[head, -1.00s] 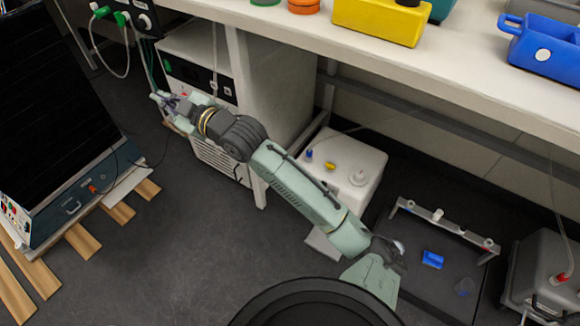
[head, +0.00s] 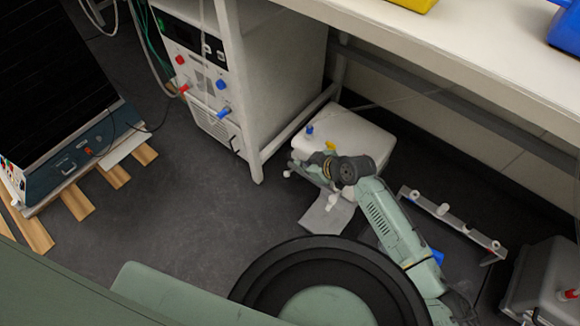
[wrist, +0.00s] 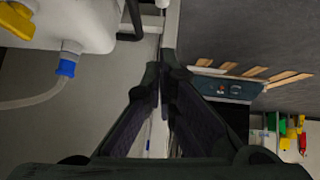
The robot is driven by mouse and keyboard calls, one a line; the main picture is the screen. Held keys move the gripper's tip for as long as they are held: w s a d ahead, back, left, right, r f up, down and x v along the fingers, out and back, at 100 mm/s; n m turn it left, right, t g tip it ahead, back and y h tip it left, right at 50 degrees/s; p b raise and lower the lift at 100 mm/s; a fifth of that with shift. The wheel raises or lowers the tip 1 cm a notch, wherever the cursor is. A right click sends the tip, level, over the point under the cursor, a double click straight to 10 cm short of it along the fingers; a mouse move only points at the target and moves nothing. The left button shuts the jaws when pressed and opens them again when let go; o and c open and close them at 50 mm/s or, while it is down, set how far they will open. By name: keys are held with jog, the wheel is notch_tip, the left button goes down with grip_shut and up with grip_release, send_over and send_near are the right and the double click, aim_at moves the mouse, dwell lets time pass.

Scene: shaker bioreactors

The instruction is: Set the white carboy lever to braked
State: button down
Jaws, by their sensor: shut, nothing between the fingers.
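The white carboy (head: 350,132) stands on the floor under the bench, with a blue fitting (head: 309,129) and a yellow part (head: 330,146) on top. In the wrist view the carboy (wrist: 90,22) fills the upper left, with its blue fitting (wrist: 67,66) and yellow part (wrist: 15,20). My gripper (head: 300,168) is at the carboy's front left side in the head view. In the wrist view my gripper (wrist: 164,78) is shut and empty. A small white knob (head: 287,173) shows beside it; I cannot tell whether this is the lever or its setting.
A light grey plate (head: 327,213) lies in front of the carboy. A white cabinet unit (head: 265,70) with a bench leg (head: 247,130) stands to the left. A rack bar (head: 450,215) and a grey container (head: 545,280) are to the right. Open floor lies front left.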

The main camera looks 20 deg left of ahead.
send_over(288, 175)
jog(key=f, duration=0.6)
jog(key=shift+s+f, duration=0.2)
jog(key=shift+f, duration=0.2)
jog(key=shift+w+f+b, duration=0.15)
jog(key=shift+f, duration=0.9)
jog(key=shift+w+f+b, duration=0.15)
jog(key=shift+f, duration=0.85)
jog(key=shift+f+b, duration=0.2)
jog(key=shift+b, duration=0.15)
jog(key=shift+s+r, duration=0.1)
